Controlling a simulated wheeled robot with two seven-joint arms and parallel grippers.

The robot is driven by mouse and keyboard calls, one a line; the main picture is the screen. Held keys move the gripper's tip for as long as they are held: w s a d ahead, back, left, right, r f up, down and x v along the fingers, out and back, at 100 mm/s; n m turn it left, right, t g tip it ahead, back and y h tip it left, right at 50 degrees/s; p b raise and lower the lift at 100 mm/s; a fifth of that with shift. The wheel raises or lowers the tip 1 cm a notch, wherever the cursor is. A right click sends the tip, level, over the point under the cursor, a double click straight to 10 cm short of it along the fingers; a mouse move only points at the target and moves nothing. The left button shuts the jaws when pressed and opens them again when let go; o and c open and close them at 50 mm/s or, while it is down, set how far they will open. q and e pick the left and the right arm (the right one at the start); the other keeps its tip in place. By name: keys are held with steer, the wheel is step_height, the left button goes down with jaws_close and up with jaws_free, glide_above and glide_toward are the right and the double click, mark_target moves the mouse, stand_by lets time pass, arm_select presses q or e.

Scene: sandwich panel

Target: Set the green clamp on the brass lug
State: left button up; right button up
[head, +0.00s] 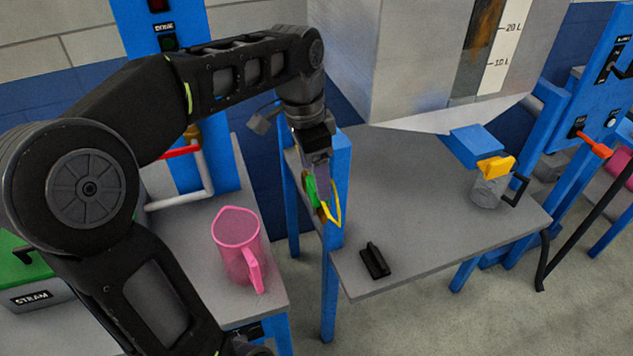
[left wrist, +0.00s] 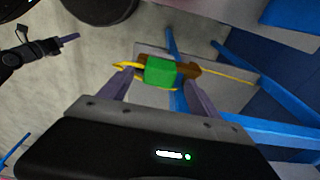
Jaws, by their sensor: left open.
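The green clamp (head: 311,190) is at the left end of the grey table, by a blue post. In the left wrist view the green clamp (left wrist: 160,71) sits against a brownish-orange piece (left wrist: 188,70), which looks like the brass lug. A yellow loop (head: 337,208) hangs beside the clamp. My left gripper (left wrist: 157,80) is open, pointing down, with one finger on each side of the clamp. I cannot tell if the fingers touch it. What looks like my right gripper (left wrist: 68,38) shows small at the left of the wrist view; its opening is unclear.
A black handle-shaped piece (head: 375,260) lies at the table's (head: 410,215) front. A grey mug (head: 488,190) with a yellow piece on top stands at its right. A pink jug (head: 238,250) stands on the left bench. A hopper hangs above the table; its middle is clear.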

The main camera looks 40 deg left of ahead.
mark_target(312, 183)
arm_select(q)
steer(key=r, duration=0.4)
steer(key=shift+s+a, duration=0.15)
steer(key=shift+s, duration=0.1)
